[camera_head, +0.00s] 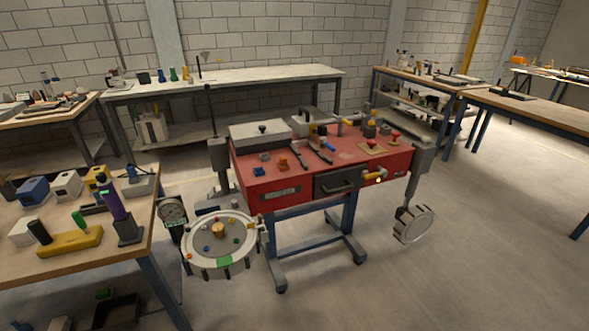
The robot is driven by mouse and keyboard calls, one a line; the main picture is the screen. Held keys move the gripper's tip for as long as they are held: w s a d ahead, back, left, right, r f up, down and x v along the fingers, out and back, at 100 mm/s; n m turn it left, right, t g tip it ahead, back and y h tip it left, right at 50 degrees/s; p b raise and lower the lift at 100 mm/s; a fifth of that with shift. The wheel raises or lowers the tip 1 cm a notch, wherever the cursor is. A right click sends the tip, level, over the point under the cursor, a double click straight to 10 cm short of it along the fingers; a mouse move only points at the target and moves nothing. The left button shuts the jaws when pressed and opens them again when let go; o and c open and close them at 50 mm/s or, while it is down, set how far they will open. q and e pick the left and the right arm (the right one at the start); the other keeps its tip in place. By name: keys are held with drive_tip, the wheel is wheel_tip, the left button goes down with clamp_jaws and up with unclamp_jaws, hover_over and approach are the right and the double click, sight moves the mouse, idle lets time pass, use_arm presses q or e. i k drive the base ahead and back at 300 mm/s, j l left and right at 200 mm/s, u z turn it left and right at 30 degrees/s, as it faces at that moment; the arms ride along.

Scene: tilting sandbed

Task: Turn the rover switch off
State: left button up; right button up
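A red bench-like unit (330,170) on a blue wheeled frame stands in the middle of the view. Its top carries several small items. A small orange item (283,164) and a small grey-blue item (259,170) sit near its left front. A red-topped piece (395,138) and another on a tan plate (371,147) sit toward the right. I cannot tell which item is the rover or its switch; details are too small. Neither of my grippers shows in this view.
A round white tray (190,256) with small coloured pieces stands left of the unit. A round wheel-like part (413,225) hangs at its right. A cluttered wooden table (100,262) is at the left. A white bench (235,77) stands behind.

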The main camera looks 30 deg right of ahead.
sight(371, 144)
drive_tip(key=z, duration=1.55)
